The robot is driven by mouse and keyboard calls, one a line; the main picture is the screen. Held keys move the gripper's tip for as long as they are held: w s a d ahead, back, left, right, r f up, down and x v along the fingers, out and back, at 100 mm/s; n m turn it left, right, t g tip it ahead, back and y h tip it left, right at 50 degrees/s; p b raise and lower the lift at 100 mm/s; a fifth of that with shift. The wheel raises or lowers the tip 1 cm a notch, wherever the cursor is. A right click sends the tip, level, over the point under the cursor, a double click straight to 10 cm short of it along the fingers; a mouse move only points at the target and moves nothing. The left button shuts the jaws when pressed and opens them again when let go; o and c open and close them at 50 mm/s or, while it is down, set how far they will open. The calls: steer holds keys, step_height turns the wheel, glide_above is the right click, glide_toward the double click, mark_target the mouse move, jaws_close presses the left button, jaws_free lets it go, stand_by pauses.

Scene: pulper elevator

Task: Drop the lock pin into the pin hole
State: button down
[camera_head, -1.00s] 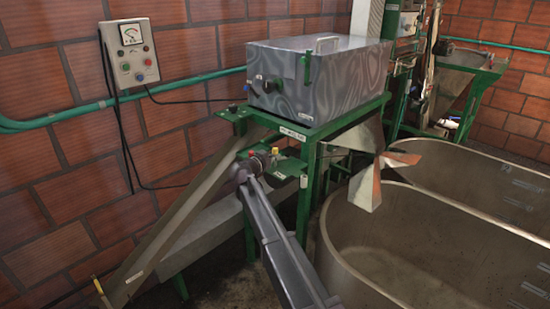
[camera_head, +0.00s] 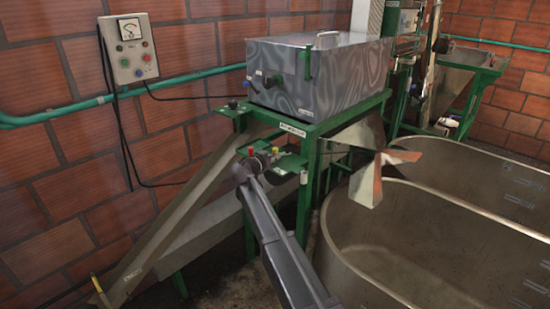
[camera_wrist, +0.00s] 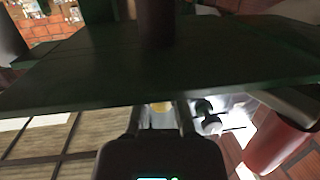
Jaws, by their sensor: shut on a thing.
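My gripper (camera_head: 262,158) is at the small green bracket (camera_head: 290,163) below the grey metal box. A red bit and a yellow bit show beside the gripper in the head view, too small to name surely. The pin hole cannot be made out in either view.
The grey metal box (camera_head: 318,75) stands on a green frame above the bracket. A sloping metal chute (camera_head: 190,215) runs down to the left. Large metal tanks (camera_head: 335,250) stand at the right. A control box (camera_head: 130,50) hangs on the brick wall.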

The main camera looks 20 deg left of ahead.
steer(key=shift+f, duration=0.1)
steer(key=c, duration=0.7)
jaws_free()
